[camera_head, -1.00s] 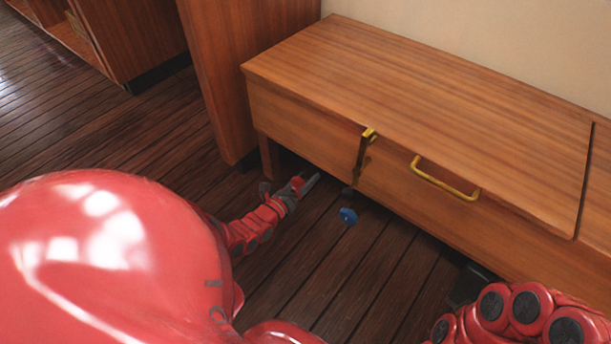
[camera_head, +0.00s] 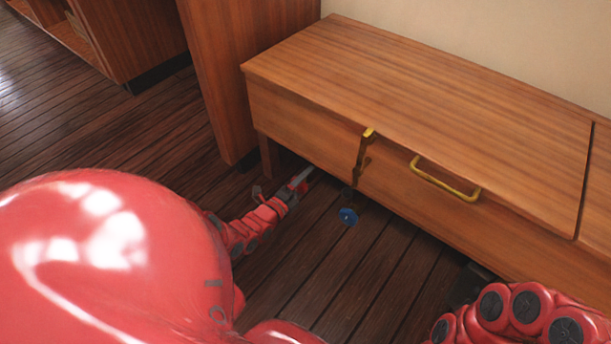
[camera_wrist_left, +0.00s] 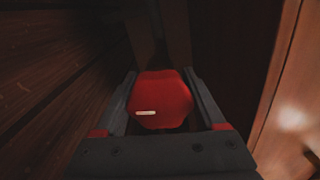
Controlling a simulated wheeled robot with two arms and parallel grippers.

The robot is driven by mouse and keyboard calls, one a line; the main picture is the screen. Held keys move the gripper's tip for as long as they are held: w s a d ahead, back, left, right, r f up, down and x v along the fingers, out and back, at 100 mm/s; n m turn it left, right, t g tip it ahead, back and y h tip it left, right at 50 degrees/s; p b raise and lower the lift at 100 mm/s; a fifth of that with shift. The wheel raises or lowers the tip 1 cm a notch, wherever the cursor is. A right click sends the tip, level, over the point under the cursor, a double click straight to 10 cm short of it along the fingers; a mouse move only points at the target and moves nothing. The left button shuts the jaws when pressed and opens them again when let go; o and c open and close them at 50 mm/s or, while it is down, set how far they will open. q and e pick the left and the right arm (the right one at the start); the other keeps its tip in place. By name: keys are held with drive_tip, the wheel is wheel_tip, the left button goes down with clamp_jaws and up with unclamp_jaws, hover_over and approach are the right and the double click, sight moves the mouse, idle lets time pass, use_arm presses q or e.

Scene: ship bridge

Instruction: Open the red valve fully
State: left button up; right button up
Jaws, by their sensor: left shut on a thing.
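The red valve (camera_wrist_left: 160,99) shows in the left wrist view as a rounded red knob with a short pale mark low on its face. My left gripper (camera_wrist_left: 160,85) is shut on it, with one dark finger along each side. In the head view my left gripper (camera_head: 303,178) reaches under the front edge of the wooden bench, and the red valve is hidden there.
A blue valve (camera_head: 348,216) sits low in front of the wooden bench (camera_head: 430,110), right of my left gripper. The bench front carries a yellow handle (camera_head: 445,180) and a yellow latch (camera_head: 367,134). A wooden panel (camera_head: 225,80) stands at the left.

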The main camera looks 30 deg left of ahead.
use_arm(q)
drive_tip(key=shift+n, duration=0.6)
drive_tip(key=o, duration=1.3)
drive_tip(key=shift+s+a+p, duration=0.2)
drive_tip(key=shift+s+p, duration=0.55)
drive_tip(key=shift+s, duration=2.15)
drive_tip(key=shift+s+a+p, duration=0.25)
drive_tip(key=shift+s+p, duration=0.45)
drive_tip(key=shift+s, duration=2.25)
drive_tip(key=shift+s+a+p, duration=0.2)
drive_tip(key=shift+s+p, duration=0.55)
drive_tip(key=shift+s, duration=2.15)
use_arm(e)
drive_tip(key=shift+w+d+r+t+h, duration=0.2)
drive_tip(key=shift+r+t+h, duration=0.3)
drive_tip(key=shift+r+t, duration=0.45)
drive_tip(key=shift+w+d+r+t+h, duration=0.15)
drive_tip(key=shift+r+t+h, duration=0.5)
drive_tip(key=shift+t, duration=0.5)
drive_tip(key=shift+s+r, duration=0.1)
drive_tip(key=shift+r, duration=0.05)
